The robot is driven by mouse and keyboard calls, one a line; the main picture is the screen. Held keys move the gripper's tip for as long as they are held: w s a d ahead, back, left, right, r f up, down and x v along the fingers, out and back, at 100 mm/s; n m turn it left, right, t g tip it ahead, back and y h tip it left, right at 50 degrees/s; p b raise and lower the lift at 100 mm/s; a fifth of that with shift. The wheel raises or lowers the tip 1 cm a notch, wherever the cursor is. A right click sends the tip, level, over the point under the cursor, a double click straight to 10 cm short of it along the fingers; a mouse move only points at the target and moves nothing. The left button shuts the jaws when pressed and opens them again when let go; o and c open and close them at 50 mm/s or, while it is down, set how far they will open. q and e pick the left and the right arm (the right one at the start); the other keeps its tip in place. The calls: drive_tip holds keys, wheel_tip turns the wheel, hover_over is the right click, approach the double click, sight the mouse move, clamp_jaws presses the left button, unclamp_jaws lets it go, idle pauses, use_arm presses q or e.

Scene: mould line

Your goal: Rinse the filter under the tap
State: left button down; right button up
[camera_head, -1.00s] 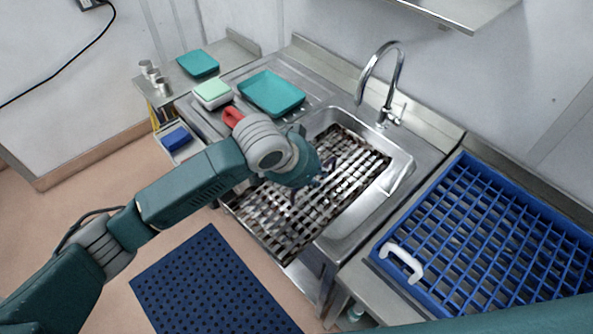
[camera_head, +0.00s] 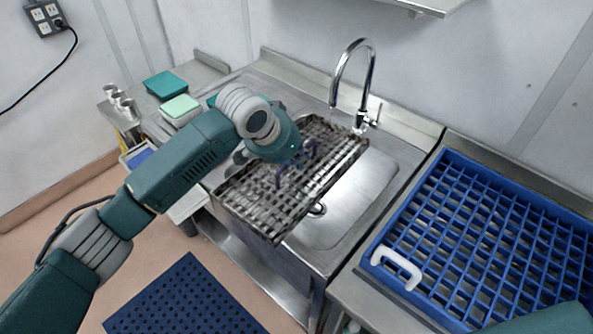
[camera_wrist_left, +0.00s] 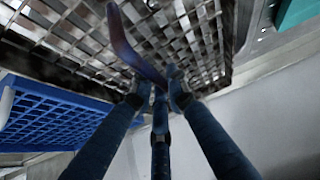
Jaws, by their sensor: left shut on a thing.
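The filter (camera_head: 262,205) is a brown-stained metal grid panel, held slantwise over the left part of the sink basin (camera_head: 352,205). My left gripper (camera_head: 293,165) is above its middle, shut on its dark handle; the wrist view shows the fingers (camera_wrist_left: 157,92) closing at the handle (camera_wrist_left: 130,45) with the grid (camera_wrist_left: 75,45) behind. The tap (camera_head: 368,75) is a curved chrome spout behind the basin, beyond the filter's far edge. No water shows from it. My right gripper is not in view.
A blue rack (camera_head: 470,225) with a white handle stands right of the sink. A green-topped block (camera_head: 180,108) and a teal tray (camera_head: 165,83) are at left. A dark perforated mat (camera_head: 185,305) lies on the floor. The basin's right part is clear.

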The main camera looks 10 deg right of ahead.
sight(301, 158)
use_arm(q)
drive_tip(key=shift+w+d+f+b, duration=0.15)
drive_tip(key=shift+w+d+b, duration=0.15)
drive_tip(key=shift+w, duration=0.2)
drive_tip(key=shift+w+d+f, duration=0.1)
drive_tip(key=shift+w+d, duration=0.2)
drive_tip(key=shift+w, duration=0.65)
drive_tip(key=shift+w+d+f, duration=0.1)
drive_tip(key=shift+w+d, duration=0.15)
drive_tip(key=shift+w, duration=0.7)
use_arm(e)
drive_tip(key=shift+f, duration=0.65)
use_arm(q)
drive_tip(key=shift+d, duration=0.1)
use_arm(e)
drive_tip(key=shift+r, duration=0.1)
use_arm(q)
drive_tip(key=shift+s+d+p, duration=0.25)
drive_tip(key=shift+d+p, duration=0.1)
drive_tip(key=shift+d, duration=0.15)
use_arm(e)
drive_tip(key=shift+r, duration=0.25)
